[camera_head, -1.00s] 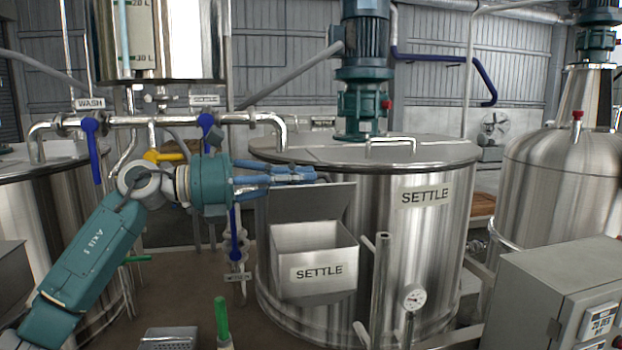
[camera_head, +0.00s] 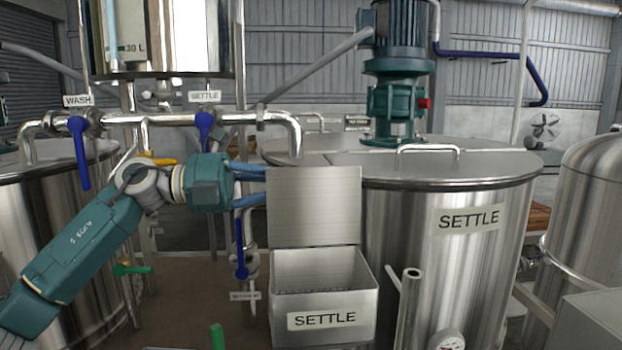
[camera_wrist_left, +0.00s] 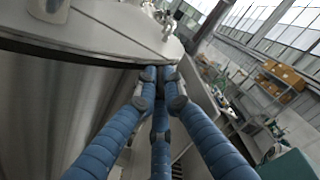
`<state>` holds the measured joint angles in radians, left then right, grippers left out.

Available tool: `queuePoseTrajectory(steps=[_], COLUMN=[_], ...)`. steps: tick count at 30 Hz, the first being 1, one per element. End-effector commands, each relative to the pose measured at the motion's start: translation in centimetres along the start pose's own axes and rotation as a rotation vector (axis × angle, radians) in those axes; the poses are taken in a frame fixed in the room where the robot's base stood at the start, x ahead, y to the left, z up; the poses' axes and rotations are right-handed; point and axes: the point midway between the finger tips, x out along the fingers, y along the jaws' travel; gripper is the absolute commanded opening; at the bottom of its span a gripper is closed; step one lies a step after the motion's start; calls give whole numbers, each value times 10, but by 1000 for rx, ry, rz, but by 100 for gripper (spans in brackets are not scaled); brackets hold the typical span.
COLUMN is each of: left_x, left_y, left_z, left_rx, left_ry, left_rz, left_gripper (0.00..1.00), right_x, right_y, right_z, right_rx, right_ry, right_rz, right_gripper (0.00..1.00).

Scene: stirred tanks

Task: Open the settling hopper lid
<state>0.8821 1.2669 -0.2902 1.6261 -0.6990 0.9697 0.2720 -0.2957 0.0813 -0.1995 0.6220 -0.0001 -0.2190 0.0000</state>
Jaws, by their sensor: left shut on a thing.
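The settling hopper (camera_head: 321,319) is a square metal box labelled SETTLE on the front of the big SETTLE tank (camera_head: 450,240). Its lid (camera_head: 314,207), a flat metal plate, stands about upright above the back of the box, and the mouth is open. My left gripper (camera_head: 263,187) reaches in from the left at the lid's left edge; its blue fingertips are hidden behind the plate. In the left wrist view the blue fingers (camera_wrist_left: 160,80) are close together, shut on the lid, near the tank rim. My right gripper is not in view.
Blue-handled valves (camera_head: 204,128) and a horizontal pipe (camera_head: 165,120) run above and behind my left arm. An open-topped upright pipe (camera_head: 408,308) stands right of the hopper. A grey box (camera_head: 590,318) is at the lower right.

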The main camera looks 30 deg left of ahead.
Motion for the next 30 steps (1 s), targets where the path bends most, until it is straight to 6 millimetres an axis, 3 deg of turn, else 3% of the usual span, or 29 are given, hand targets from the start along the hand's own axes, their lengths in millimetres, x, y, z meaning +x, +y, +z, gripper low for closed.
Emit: queuePoseTrajectory(steps=[21, 22, 24, 30], left_x=[-6, -6, -6, -5], left_y=[3, 3, 3, 3], left_z=[-1, -1, -1, -2], left_rx=[-69, -69, -69, -69], left_ry=[-4, -4, -4, -2], left_rz=[0, 0, 0, 1], left_gripper=[0, 14, 26, 26], right_x=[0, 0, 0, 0], right_y=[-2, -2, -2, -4], right_z=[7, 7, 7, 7], right_rx=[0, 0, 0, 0], right_ry=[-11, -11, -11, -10], right_rz=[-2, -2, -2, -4], right_gripper=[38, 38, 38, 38])
